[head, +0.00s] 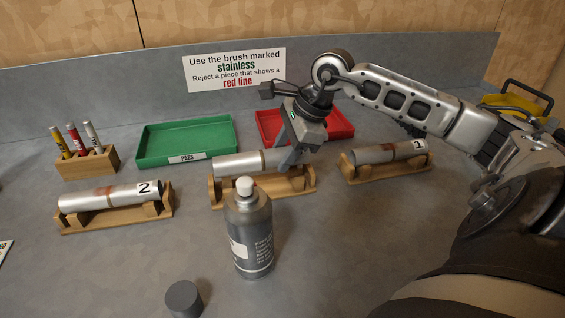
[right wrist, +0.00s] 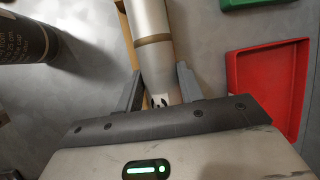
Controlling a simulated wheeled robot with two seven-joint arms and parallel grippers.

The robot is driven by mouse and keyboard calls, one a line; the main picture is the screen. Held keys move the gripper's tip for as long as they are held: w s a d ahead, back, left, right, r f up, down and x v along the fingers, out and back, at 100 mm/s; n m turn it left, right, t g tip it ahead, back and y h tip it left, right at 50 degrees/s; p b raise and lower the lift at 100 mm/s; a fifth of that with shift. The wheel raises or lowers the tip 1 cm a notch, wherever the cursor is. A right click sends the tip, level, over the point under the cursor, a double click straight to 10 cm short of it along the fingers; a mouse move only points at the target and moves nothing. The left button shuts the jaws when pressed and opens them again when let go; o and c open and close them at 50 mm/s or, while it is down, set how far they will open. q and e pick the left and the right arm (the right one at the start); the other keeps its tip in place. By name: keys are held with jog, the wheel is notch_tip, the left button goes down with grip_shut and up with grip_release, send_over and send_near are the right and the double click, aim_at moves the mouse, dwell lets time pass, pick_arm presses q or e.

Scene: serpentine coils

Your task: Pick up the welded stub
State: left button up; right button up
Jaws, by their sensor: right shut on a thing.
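The welded stub in the middle (head: 237,164) is a silver metal pipe with a darker weld band around it. It lies in a wooden cradle (head: 270,192). My right gripper (head: 288,158) comes down over its right end and is shut on it. In the right wrist view the stub (right wrist: 150,55) runs between the two grey fingers (right wrist: 160,88), with part of a black mark showing near them. Two similar stubs, number 2 (head: 100,197) and number 1 (head: 378,153), lie in their own cradles to the left and right. My left gripper is not in view.
A grey spray can (head: 250,235) stands close in front of the middle cradle, with a grey cap (head: 184,298) nearer. A green PASS tray (head: 150,149) and a red tray (head: 340,128) lie behind. A marker holder (head: 88,163) is at left.

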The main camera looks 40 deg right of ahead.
notch_tip(320, 180, up, 15)
jog(key=p, duration=0.1)
jog(key=shift+p, duration=0.35)
jog(key=shift+f, duration=0.15)
